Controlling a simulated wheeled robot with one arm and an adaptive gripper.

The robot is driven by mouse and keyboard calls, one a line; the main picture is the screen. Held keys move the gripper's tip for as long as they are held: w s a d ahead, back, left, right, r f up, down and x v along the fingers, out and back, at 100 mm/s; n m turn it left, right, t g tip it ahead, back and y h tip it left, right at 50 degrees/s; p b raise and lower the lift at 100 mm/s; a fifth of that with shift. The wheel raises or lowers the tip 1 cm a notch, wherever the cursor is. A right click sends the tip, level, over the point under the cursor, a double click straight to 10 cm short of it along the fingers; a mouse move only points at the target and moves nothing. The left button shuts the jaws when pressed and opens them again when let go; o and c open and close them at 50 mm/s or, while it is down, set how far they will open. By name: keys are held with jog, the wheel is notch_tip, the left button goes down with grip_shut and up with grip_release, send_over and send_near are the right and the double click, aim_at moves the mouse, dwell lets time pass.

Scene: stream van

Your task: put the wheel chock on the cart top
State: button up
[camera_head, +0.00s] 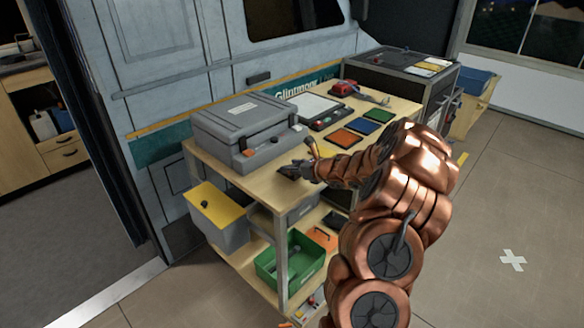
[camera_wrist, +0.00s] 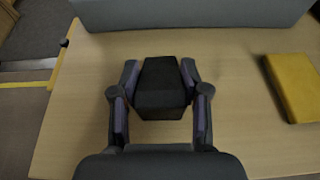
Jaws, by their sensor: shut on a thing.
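The wheel chock (camera_wrist: 160,88) is a black, wedge-like block between the two fingers of my gripper (camera_wrist: 160,76) in the wrist view. My gripper is shut on it, with one finger against each side. In the head view my gripper (camera_head: 299,169) is low over the front part of the cart top (camera_head: 243,181), a pale wooden surface. The same cart top shows under the chock in the wrist view (camera_wrist: 85,125). I cannot tell whether the chock touches the wood.
A grey case (camera_head: 245,130) stands behind my gripper. Coloured pads, including an orange one (camera_head: 345,138), a control panel (camera_head: 316,108) and a red tool (camera_head: 343,88) lie farther back. A yellow-lidded bin (camera_head: 216,210) hangs at the left end. A green crate (camera_head: 290,262) sits below.

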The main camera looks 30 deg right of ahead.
dwell(0.3)
jog(key=o, duration=1.3)
jog(key=shift+f, duration=0.1)
jog(key=shift+s+d+r, duration=0.1)
jog(key=shift+s+r, duration=0.05)
jog(key=shift+r, duration=0.05)
jog(key=v, duration=1.1)
jog(key=shift+s, duration=0.4)
